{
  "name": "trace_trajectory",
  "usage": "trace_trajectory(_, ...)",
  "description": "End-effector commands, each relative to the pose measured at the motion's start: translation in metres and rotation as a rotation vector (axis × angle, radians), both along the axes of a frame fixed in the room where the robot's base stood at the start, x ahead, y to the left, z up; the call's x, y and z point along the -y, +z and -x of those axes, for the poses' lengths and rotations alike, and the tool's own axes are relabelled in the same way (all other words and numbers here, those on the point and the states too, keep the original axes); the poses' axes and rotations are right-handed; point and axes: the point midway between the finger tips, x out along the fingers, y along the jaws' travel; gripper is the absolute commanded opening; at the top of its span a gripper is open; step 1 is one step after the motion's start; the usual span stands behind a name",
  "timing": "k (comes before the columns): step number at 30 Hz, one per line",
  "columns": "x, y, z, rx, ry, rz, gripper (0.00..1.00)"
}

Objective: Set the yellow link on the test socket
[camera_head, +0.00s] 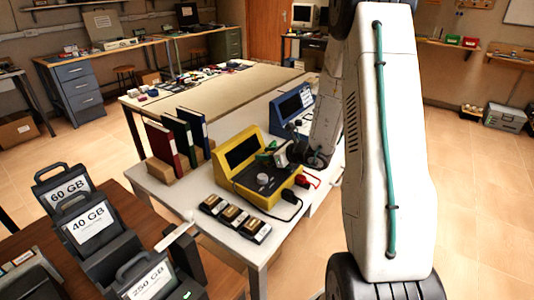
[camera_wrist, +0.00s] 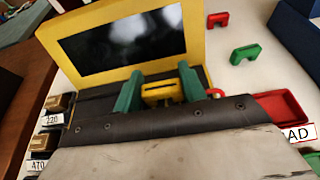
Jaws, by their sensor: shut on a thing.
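The yellow link (camera_wrist: 160,93) shows in the wrist view between the two green fingers of my gripper (camera_wrist: 159,90). My gripper is shut on it, in front of the black screen of the yellow tester (camera_wrist: 198,30). In the head view my gripper (camera_head: 275,155) is at the right side of the yellow tester (camera_head: 234,139), and the link cannot be made out there. The test socket is not clearly visible; the link, fingers and dark wrist part cover much of the tester's panel. I cannot tell whether the link touches it.
A red link (camera_wrist: 218,20) and a green link (camera_wrist: 248,53) lie right of the tester, near a red tray (camera_wrist: 284,108). A blue tester (camera_head: 291,107) stands behind. Labelled blocks (camera_head: 235,217) line the white table's front; binders (camera_head: 177,138) stand left.

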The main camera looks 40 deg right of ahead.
Motion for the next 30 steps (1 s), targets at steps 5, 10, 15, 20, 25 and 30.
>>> trace_trajectory(5, 0.0, -0.004, 0.0, 0.0, 0.0, 0.0, 0.2)
trace_trajectory(10, 0.0, -0.007, 0.0, 0.0, 0.0, -0.001, 0.44)
trace_trajectory(15, 0.0, -0.006, 0.0, 0.0, 0.0, -0.001, 0.5)
trace_trajectory(20, 0.0, -0.006, 0.001, 0.0, -0.001, -0.001, 0.5)
trace_trajectory(25, 0.005, -0.002, 0.01, 0.0, -0.003, 0.0, 0.5)
trace_trajectory(30, 0.009, 0.004, 0.022, 0.0, -0.002, 0.001, 0.5)
